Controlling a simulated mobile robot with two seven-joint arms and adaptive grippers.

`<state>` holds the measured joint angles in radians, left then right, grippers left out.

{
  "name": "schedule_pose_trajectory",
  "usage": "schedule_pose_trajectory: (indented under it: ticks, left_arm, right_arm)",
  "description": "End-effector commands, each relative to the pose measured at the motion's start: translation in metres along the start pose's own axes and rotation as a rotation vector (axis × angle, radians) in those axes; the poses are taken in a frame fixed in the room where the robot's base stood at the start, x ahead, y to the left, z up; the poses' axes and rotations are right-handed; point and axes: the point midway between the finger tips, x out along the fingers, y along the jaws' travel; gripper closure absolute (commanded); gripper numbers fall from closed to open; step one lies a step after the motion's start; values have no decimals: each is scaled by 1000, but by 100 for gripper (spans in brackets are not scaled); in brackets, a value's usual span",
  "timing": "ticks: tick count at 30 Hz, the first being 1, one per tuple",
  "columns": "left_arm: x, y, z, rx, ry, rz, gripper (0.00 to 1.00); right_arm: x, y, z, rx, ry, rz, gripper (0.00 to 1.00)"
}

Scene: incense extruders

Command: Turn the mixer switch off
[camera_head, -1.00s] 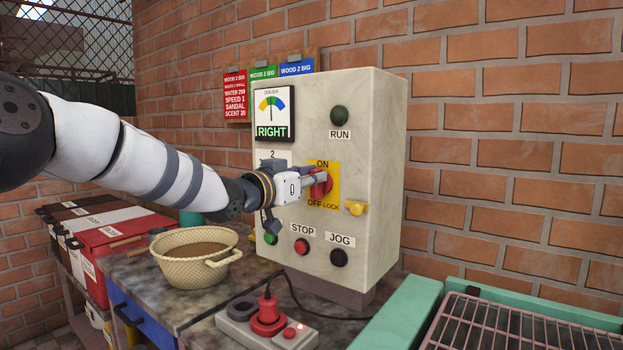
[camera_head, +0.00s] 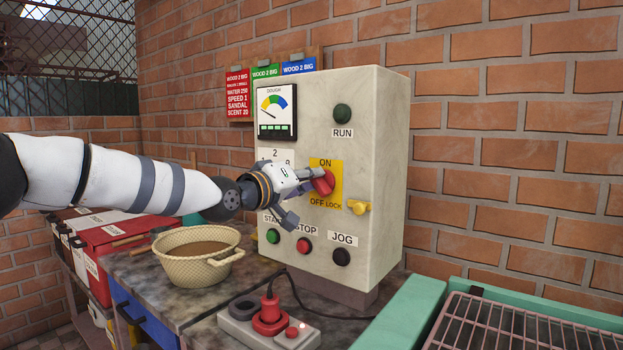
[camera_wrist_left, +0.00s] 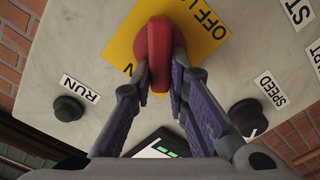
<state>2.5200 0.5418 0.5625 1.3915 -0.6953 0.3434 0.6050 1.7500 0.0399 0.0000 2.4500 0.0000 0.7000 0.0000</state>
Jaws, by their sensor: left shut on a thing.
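The mixer switch is a red rotary knob (camera_head: 324,184) on a yellow plate (camera_head: 331,199) marked ON at the top and OFF LOCK at the bottom. The plate is on the front of a pale control box (camera_head: 380,130). My left gripper (camera_head: 316,175) is at the knob, its wrist rolled and tilted. In the left wrist view the two fingers (camera_wrist_left: 160,72) are shut on the near end of the red knob (camera_wrist_left: 155,40), one on each side. The gripper hides part of the knob and a speed dial in the head view. My right gripper is not in view.
A dough gauge (camera_head: 275,109) shows its needle at the left and small green blocks below. START, STOP and JOG buttons (camera_head: 342,257) sit below the switch. A yellow lock (camera_head: 357,207) sticks out at its lower right. A basin (camera_head: 198,272) and power strip (camera_head: 240,327) stand below.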

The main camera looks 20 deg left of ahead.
Motion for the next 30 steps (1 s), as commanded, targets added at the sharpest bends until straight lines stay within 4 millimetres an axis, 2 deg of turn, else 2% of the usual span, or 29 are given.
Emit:
schedule_pose_trajectory:
  ticks: [18, 30]
  left_arm:
    - [1, -12, 7, -568, -6, -4, 100]
    - [1, -12, 9, -799, -7, -3, 100]
  right_arm:
    - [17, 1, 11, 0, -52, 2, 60]
    - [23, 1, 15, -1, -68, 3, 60]
